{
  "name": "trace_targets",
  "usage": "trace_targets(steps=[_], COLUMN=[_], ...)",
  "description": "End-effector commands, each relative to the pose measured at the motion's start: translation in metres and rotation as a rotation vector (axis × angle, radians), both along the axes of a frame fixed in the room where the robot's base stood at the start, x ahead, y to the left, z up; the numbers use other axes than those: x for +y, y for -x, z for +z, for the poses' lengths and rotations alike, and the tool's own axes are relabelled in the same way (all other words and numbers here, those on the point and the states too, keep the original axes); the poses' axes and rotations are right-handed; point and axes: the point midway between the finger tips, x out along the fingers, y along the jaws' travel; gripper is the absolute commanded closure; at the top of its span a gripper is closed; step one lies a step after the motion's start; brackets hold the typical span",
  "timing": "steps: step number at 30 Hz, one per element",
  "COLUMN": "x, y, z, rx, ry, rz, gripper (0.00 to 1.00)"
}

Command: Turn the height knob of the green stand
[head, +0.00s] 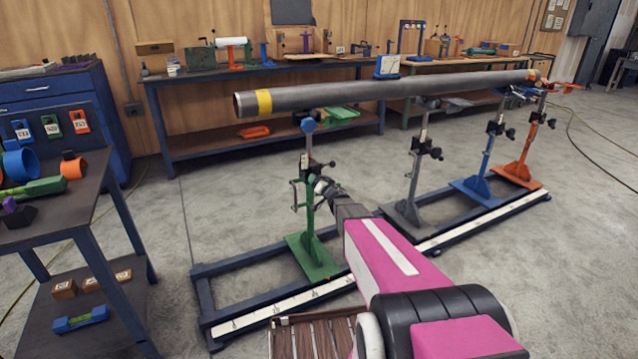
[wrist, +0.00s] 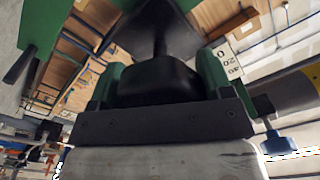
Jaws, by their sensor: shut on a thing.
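The green stand (head: 312,258) stands upright on the rail frame, under the left end of the pipe. My gripper (head: 323,186) is at its column, about midway up, reaching in from the right. In the wrist view a black knob (wrist: 155,84) sits between the green-sided fingers, and my gripper is shut on it. A white scale plate (wrist: 228,60) with numbers shows beside it. The knob is largely hidden by my gripper in the head view.
A long grey pipe (head: 390,91) with a yellow band lies above the stands. A grey stand (head: 408,212), a blue stand (head: 477,190) and an orange stand (head: 520,173) stand farther right. A dark table (head: 75,205) with tools is at left. Floor between is open.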

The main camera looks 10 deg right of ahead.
Motion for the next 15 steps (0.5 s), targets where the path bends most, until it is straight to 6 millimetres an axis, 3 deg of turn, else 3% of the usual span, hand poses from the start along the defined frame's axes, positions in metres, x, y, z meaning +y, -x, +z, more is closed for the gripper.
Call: trace_targets(steps=[15], x=[0.0001], y=[0.0005], z=[-0.0002], rx=[0.046], ry=[-0.14], rz=[-0.001], gripper=[0.51])
